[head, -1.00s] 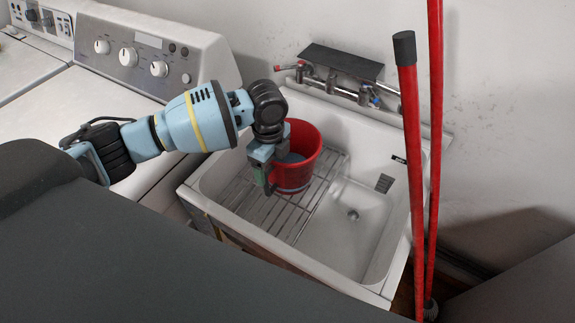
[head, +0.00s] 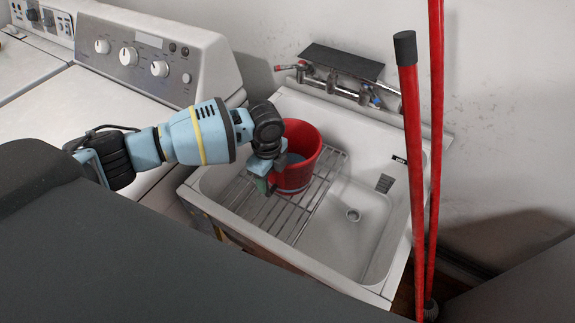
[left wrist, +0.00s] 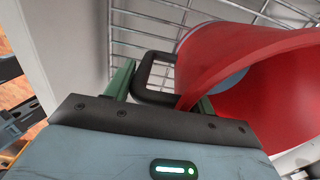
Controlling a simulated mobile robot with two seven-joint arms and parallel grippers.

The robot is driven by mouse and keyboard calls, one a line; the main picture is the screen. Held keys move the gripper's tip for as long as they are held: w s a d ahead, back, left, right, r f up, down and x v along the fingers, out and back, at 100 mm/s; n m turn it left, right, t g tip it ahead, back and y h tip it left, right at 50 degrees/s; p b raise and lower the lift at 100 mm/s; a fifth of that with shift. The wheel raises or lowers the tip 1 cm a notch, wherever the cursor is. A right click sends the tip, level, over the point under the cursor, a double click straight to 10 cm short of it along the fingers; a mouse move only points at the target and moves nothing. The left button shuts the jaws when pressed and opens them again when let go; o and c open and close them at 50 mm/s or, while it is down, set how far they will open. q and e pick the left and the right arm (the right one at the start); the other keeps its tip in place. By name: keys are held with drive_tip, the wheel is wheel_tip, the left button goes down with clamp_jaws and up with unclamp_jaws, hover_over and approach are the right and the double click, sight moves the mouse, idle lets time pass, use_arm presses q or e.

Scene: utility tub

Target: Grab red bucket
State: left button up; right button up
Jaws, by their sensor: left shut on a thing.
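The red bucket (head: 300,165) stands upright on the wire rack in the left part of the white utility tub. It also fills the right side of the left wrist view (left wrist: 270,70). My left gripper (head: 268,186) is at the bucket's near left side. The gripper is shut on the bucket. The fingertips are partly hidden behind the bucket wall. My right gripper is not in view.
The white tub (head: 375,235) has a bare basin with a drain on the right. A tap (head: 335,85) is on the wall behind. Red poles (head: 412,170) stand at the tub's right. A washing machine (head: 160,60) is to the left.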

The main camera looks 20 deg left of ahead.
use_arm(q)
clamp_jaws()
drive_tip(key=shift+w+r+p, duration=0.1)
drive_tip(key=shift+r+p, duration=0.25)
drive_tip(key=shift+r, duration=4.7)
